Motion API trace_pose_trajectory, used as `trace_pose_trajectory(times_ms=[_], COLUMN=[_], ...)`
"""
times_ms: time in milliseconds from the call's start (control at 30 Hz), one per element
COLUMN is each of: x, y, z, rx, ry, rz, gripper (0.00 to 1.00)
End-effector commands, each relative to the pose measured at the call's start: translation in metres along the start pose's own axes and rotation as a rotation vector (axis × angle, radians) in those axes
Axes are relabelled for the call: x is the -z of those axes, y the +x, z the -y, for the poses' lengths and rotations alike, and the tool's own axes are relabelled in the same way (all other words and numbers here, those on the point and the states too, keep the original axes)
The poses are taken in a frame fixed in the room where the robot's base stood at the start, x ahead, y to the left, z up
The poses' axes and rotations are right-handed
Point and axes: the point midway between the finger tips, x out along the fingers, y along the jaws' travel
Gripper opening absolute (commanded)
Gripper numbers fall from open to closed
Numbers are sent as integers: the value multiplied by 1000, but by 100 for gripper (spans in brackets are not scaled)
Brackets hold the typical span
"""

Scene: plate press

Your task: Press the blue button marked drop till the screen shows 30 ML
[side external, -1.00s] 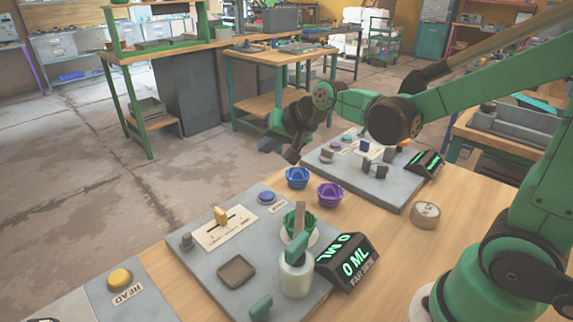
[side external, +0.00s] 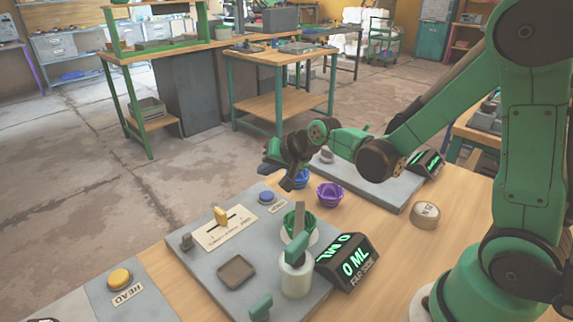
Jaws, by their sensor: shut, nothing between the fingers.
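The blue button (side external: 266,197) sits at the back of the near grey plate (side external: 205,272), with a small label beside it that is too small to read surely. The black screen (side external: 347,262) at the plate's right edge shows 0 ML in green, above the words FAR SIDE. My gripper (side external: 290,184) is shut and empty. It hangs in the air, in the picture a little above and right of the blue button, in front of the blue bowl (side external: 302,180), which it partly hides. I cannot tell its exact height.
On the near plate are a yellow slider (side external: 221,216), a green cup (side external: 299,223), a white bottle (side external: 296,275) and a brown square dish (side external: 236,271). A purple bowl (side external: 330,194) and a round weight (side external: 425,215) stand nearby. A yellow READ button (side external: 120,279) is at left.

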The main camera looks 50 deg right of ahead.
Motion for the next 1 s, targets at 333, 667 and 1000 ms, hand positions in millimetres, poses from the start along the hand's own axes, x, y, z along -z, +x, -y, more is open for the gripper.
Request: trace_pose_trajectory(times_ms=[333,667,1000], x=[-16,-18,-18], y=[22,24,24], z=[-16,-18,-18], rx=[0,0,0], ry=[0,0,0], rz=[0,0,0], gripper=[0,0,0])
